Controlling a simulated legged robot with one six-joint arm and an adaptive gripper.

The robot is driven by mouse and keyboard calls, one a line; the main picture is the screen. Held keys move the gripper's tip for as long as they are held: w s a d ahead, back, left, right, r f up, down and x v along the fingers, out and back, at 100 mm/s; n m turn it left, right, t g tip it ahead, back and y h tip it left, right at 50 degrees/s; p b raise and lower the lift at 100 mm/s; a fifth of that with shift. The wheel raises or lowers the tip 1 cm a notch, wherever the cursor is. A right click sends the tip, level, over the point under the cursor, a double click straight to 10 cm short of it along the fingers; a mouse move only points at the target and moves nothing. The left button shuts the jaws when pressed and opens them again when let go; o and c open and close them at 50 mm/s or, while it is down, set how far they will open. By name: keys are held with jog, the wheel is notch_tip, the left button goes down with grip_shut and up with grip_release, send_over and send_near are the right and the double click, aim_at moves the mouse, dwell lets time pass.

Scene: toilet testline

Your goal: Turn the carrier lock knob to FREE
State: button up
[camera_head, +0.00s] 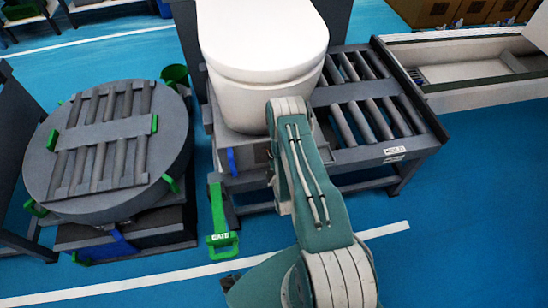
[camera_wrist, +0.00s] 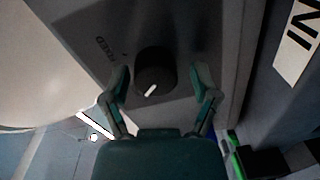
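The carrier lock knob (camera_wrist: 156,72) is a round black knob on a dark grey panel (camera_wrist: 190,30) in the wrist view. A short white mark on it points down and slightly left in the picture. The word FIXED (camera_wrist: 101,48) is printed to its upper left; no FREE label is visible. My gripper (camera_wrist: 162,80) is open, with one finger on each side of the knob and visible gaps to it. I cannot tell how deep the fingertips reach. In the head view my arm hides the gripper and the knob, in front of the carrier below the white toilet (camera_head: 265,45).
The toilet stands on a dark roller table (camera_head: 375,110). A round roller turntable (camera_head: 105,145) stands to the left. Blue floor in front is open. A white-labelled surface (camera_wrist: 300,45) is close at right.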

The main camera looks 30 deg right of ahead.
jog(key=shift+r, duration=0.1)
jog(key=v, duration=0.7)
jog(key=shift+s, duration=0.2)
jog(key=shift+s+a, duration=0.1)
dwell(0.5)
